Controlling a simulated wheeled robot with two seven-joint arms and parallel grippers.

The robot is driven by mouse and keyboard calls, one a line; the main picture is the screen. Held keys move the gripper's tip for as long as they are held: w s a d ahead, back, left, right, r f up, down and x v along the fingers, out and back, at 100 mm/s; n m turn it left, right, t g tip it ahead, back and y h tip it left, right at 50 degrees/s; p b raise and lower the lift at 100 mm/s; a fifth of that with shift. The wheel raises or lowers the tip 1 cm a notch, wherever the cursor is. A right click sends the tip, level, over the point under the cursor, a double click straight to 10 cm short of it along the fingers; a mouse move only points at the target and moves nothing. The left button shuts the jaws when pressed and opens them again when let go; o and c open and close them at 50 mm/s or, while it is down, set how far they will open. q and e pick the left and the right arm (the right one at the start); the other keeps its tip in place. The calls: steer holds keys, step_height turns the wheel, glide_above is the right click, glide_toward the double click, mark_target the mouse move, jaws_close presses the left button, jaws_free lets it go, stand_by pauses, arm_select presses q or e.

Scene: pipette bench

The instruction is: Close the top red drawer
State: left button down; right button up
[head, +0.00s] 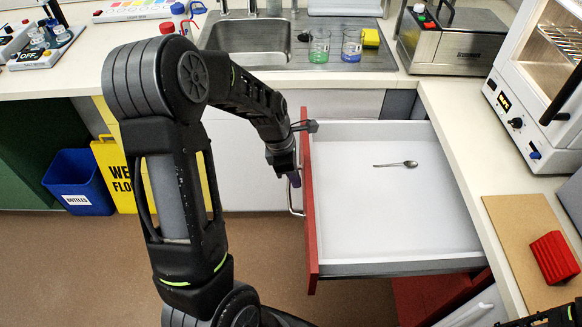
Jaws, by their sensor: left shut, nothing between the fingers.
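The top red drawer is pulled out, with its red front (311,215) facing left and its pale tray (400,220) showing. A metal spoon (397,164) lies in the tray. A silver bar handle (293,198) is on the outer face of the front. My left gripper (294,180) is shut and empty, pointing down beside the outer face of the front, close to the upper part of the handle. I cannot tell whether it touches.
A sink (270,38) and beakers (319,46) are on the back counter. The right counter holds a brown board (520,225) with a red block (553,257) and a white oven (540,75). A blue bin (78,180) and yellow floor sign (112,170) stand left. The floor left of the drawer is clear.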

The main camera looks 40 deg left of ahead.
arm_select(q)
steer(key=shift+f, duration=0.5)
steer(key=shift+w+d, duration=0.1)
steer(key=shift+d, duration=0.05)
